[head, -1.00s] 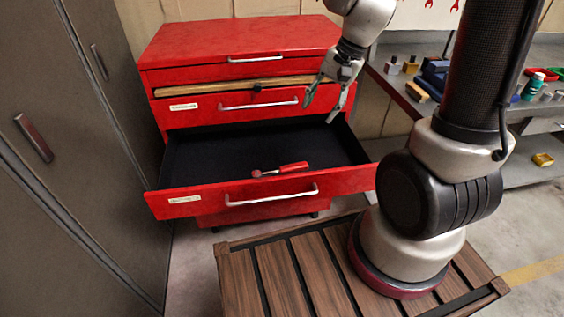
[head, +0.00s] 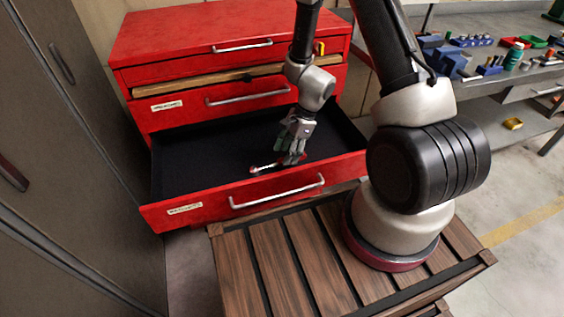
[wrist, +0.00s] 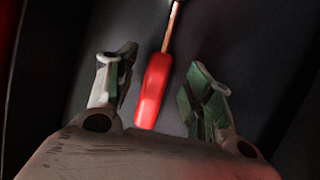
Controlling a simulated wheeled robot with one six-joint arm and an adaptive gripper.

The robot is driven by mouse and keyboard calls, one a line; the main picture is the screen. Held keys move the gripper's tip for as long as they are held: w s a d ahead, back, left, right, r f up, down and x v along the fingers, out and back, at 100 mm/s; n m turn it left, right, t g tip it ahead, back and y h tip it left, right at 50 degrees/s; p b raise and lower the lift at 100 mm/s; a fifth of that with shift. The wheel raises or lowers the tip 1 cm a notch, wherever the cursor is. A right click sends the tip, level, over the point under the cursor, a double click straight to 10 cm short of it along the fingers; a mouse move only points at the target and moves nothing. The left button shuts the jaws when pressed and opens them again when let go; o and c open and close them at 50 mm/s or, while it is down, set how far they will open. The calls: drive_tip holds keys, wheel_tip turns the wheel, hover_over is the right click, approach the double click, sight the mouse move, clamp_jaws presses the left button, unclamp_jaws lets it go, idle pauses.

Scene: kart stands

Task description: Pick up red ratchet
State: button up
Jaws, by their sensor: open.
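The red ratchet (wrist: 154,88) lies on the dark floor of the open drawer, its red handle between the two fingers of my gripper (wrist: 157,92) in the wrist view. Its metal shaft and head point away toward the top of that view. My gripper is open, with a gap on each side of the handle. In the head view my gripper (head: 288,158) reaches down into the drawer over the ratchet. There only the ratchet's head end (head: 258,169) shows clearly, and the fingers hide most of the handle.
The open drawer (head: 180,212) belongs to a red tool cabinet (head: 190,45), and its front wall stands close to the gripper. The drawer's left part is bare. A grey locker (head: 70,150) stands at the left, and a workbench with small items is at the right.

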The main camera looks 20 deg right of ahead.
sight(278, 164)
drive_tip(key=shift+x, duration=1.2)
clamp_jaws()
drive_tip(key=shift+r, duration=0.1)
